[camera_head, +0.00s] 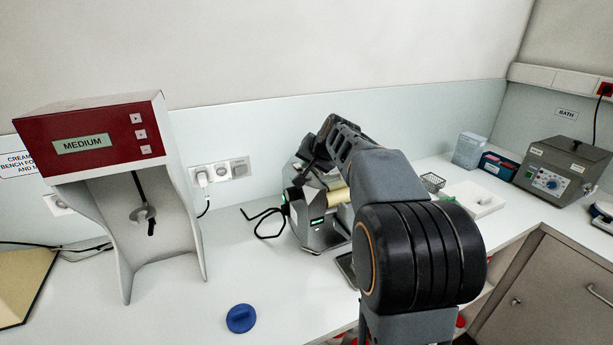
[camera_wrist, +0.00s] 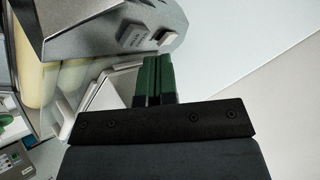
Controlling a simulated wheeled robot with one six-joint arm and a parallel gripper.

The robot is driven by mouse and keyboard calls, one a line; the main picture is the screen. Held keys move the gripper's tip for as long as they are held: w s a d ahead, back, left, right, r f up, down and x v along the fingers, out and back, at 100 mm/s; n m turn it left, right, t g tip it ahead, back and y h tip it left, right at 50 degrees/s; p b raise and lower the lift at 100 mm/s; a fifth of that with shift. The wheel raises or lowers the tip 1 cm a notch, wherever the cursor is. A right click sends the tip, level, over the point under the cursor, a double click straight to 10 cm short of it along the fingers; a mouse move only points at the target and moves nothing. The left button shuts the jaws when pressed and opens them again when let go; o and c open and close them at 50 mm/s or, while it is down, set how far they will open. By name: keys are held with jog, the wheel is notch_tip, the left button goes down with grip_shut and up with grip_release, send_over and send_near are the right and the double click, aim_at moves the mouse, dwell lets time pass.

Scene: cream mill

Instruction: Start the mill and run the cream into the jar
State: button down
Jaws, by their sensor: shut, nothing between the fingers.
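The mill (camera_head: 313,232) is a grey machine with pale cream rollers and a small green-lit panel, standing on the bench near the back wall. My arm covers its right side in the head view. In the wrist view the mill's grey housing (camera_wrist: 88,22) shows two buttons, a dark one (camera_wrist: 132,38) and a light one (camera_wrist: 163,37). A cream roller (camera_wrist: 36,62) lies to their left. My gripper (camera_wrist: 158,64) is shut and empty, its green fingertips close to the button face; I cannot tell whether they touch. I cannot make out the jar.
A red-topped stirrer (camera_head: 95,132) marked MEDIUM stands at left. A blue lid-like disc (camera_head: 241,318) lies at the front. A white tray (camera_head: 487,208), small boxes (camera_head: 469,150) and a grey bath (camera_head: 563,172) stand at right. The bench between stirrer and mill is mostly clear, apart from a black cable.

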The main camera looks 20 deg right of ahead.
aim_at(309, 175)
jog(key=shift+f, duration=0.1)
jog(key=shift+f+b, duration=0.3)
jog(key=shift+b, duration=0.15)
jog(key=shift+f+b, duration=0.35)
jog(key=shift+f, duration=0.05)
dwell(0.6)
jog(key=shift+r, duration=0.1)
dwell(0.3)
jog(key=shift+r+p, duration=0.6)
jog(key=shift+r, duration=0.1)
notch_tip(309, 175, up, 5)
jog(key=p, duration=0.4)
dwell(0.9)
